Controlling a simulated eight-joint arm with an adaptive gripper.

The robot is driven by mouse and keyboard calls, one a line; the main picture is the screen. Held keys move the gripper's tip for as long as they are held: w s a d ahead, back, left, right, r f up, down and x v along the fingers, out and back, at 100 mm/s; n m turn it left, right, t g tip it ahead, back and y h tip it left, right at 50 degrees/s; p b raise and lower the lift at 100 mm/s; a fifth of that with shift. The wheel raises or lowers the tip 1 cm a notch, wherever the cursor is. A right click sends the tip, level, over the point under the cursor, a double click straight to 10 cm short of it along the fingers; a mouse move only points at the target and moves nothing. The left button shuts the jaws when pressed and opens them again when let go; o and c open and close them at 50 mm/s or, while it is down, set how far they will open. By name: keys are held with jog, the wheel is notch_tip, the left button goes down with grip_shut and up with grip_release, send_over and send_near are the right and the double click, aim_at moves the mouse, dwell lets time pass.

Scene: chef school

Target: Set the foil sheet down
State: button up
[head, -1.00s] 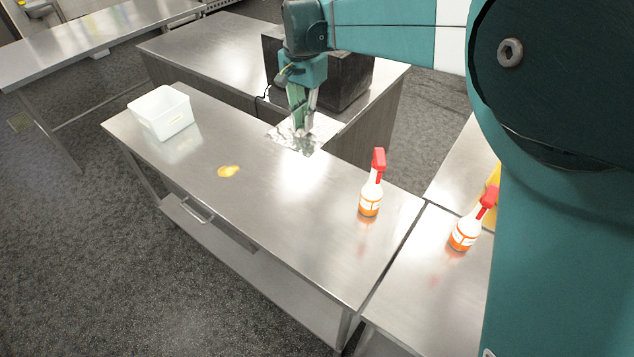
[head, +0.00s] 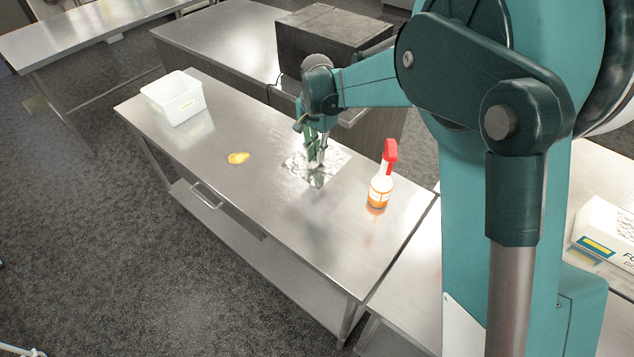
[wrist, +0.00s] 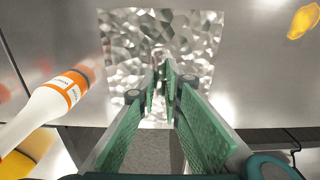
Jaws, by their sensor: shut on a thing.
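The foil sheet (head: 334,161) is a crinkled, shiny silver square at the steel table (head: 268,205), between the yellow item and the spray bottle. In the wrist view the foil sheet (wrist: 188,42) spreads out ahead of the fingers. My gripper (head: 316,163) points down at the foil, and in the wrist view its green-padded fingers (wrist: 163,72) come together on the sheet's near part. The gripper is shut on the foil. Whether the sheet's underside touches the tabletop is hard to tell.
A white spray bottle with a red head (head: 381,176) stands close right of the foil. A yellow item (head: 238,158) lies to its left, and a white bin (head: 174,98) stands at the far left end. A black box (head: 333,38) sits on the table behind. The front tabletop is clear.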

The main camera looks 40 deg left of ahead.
aim_at(317, 167)
jog(key=shift+f, duration=3.1)
jog(key=shift+f, duration=0.15)
jog(key=shift+f+p, duration=0.3)
jog(key=shift+f, duration=1.45)
jog(key=shift+f, duration=0.15)
jog(key=o, duration=0.7)
jog(key=shift+o, duration=0.2)
jog(key=shift+r, duration=0.2)
notch_tip(317, 167, up, 12)
jog(key=shift+f, duration=0.1)
